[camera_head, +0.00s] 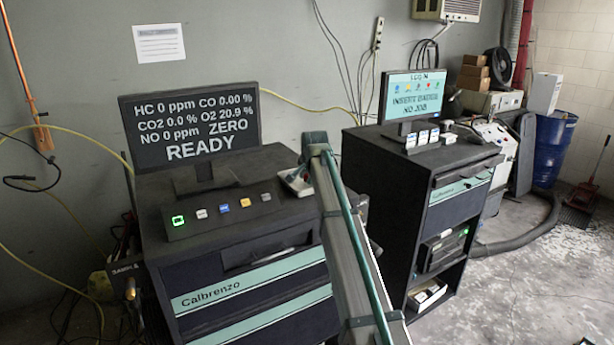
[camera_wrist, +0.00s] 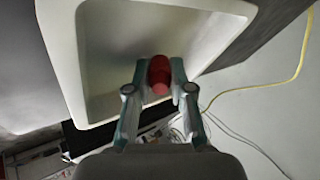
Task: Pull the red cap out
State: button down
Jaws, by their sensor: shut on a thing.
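The red cap (camera_wrist: 159,76) is a short, rounded red piece in the middle of the wrist view. My gripper (camera_wrist: 159,68) is shut on it, with one finger on each side.
A dark Calbrenzo cabinet (camera_head: 250,291) with a READY screen (camera_head: 190,122) stands left of my arm. A second dark cabinet (camera_head: 400,175) with a monitor (camera_head: 412,92) stands to its right. A blue drum (camera_head: 553,147) is at the far right. Floor is clear at lower right.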

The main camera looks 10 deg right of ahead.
jog(key=c, duration=0.9)
grip_release()
jog(key=shift+c, duration=0.2)
jog(key=v, duration=1.2)
